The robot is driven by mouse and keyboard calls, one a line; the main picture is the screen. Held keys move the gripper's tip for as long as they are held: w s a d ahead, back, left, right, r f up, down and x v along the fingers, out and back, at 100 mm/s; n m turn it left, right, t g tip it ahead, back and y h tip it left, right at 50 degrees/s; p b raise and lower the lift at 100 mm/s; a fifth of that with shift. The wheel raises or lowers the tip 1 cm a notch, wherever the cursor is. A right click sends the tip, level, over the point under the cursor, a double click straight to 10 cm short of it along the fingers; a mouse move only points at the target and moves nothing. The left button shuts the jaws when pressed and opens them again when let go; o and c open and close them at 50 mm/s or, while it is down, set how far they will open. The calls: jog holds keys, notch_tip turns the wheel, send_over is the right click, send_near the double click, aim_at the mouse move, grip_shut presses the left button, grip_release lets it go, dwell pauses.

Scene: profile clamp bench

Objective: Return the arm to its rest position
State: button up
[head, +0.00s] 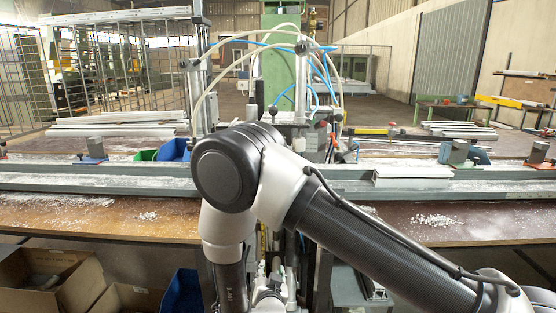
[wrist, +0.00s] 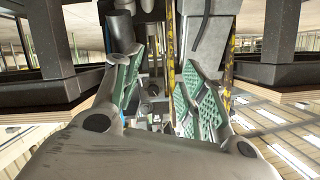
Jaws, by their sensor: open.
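My arm (head: 350,235) is bent in front of the bench, with its dark elbow joint (head: 225,170) raised high and the forearm hanging straight down below the bench's front edge. In the wrist view my gripper (wrist: 166,90) is open, its two fingers with green ribbed pads spread apart. No held object shows between them; a yellow-and-black strip and machine parts show behind. In the head view only wrist parts show at the bottom edge, and the fingers cannot be made out there.
The bench (head: 100,215) with its long metal rail (head: 90,182) spans the view. A clamp machine (head: 300,85) with hoses stands behind the elbow. A light profile piece (head: 412,176) lies on the rail at right. Cardboard boxes (head: 50,275) and a blue bin (head: 183,292) stand below left.

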jog(key=s+a+f+n+g+y, duration=0.1)
jog(key=s+a+f+n+g, duration=0.15)
jog(key=s+f+g, duration=0.4)
jog(key=s+d+r+n+g, duration=0.2)
jog(key=s+r+n+g, duration=0.1)
jog(key=s+g, duration=0.1)
jog(key=s+d+r, duration=0.4)
jog(key=d+r, duration=0.8)
jog(key=d, duration=0.1)
jog(key=s+d+r+m+h, duration=0.1)
jog(key=s+d+r, duration=0.3)
jog(key=d+r, duration=0.9)
jog(key=s+d+r, duration=0.4)
jog(key=d+r, duration=0.9)
jog(key=shift+r+m+h, duration=0.2)
jog(key=shift+m+h, duration=0.1)
jog(key=shift+m, duration=0.05)
